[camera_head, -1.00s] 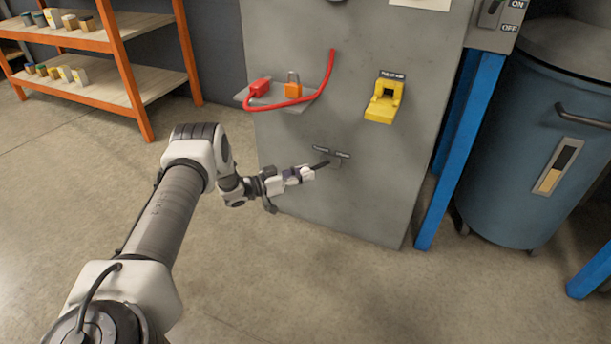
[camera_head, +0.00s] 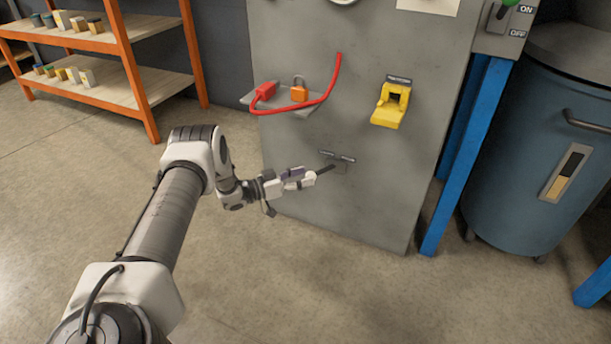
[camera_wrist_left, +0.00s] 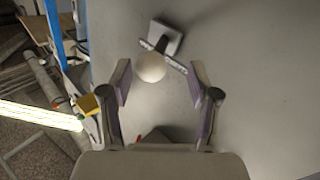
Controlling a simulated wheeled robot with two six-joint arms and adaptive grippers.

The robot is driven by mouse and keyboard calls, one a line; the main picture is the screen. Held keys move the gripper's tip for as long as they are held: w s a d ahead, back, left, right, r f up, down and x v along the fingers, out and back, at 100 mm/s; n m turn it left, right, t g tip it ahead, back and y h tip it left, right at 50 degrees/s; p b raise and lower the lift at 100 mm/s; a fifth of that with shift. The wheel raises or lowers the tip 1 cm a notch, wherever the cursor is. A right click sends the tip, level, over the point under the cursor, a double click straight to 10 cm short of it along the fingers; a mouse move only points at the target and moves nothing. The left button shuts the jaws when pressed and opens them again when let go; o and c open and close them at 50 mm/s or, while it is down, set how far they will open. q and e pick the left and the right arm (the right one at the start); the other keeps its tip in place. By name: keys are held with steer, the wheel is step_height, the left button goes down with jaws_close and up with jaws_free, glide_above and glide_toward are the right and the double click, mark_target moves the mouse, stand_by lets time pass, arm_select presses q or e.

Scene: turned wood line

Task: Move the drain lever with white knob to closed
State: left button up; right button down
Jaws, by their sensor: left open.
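The drain lever's white knob (camera_wrist_left: 152,67) shows in the left wrist view, with its short dark stem on a small grey mount (camera_wrist_left: 168,38). In the head view the dark lever (camera_head: 327,168) projects from the lower part of the grey cabinet, below two small dark labels (camera_head: 337,156); its knob is hard to make out there. My left gripper (camera_head: 308,180) is at the lever's outer end. In the left wrist view its open fingers (camera_wrist_left: 163,82) stand on either side of the knob, with gaps. Contact is not visible. My right gripper is out of view.
Above the lever, the grey cabinet (camera_head: 290,175) carries a small shelf with a red plug, an orange padlock (camera_head: 299,92) and a red cable, and a yellow device (camera_head: 391,103). A blue post (camera_head: 465,150) and blue drum (camera_head: 525,150) stand right. Orange shelving stands left.

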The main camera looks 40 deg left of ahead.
arm_select(q)
steer(key=v, duration=1)
steer(key=shift+s+a, duration=0.2)
steer(key=shift+s, duration=0.1)
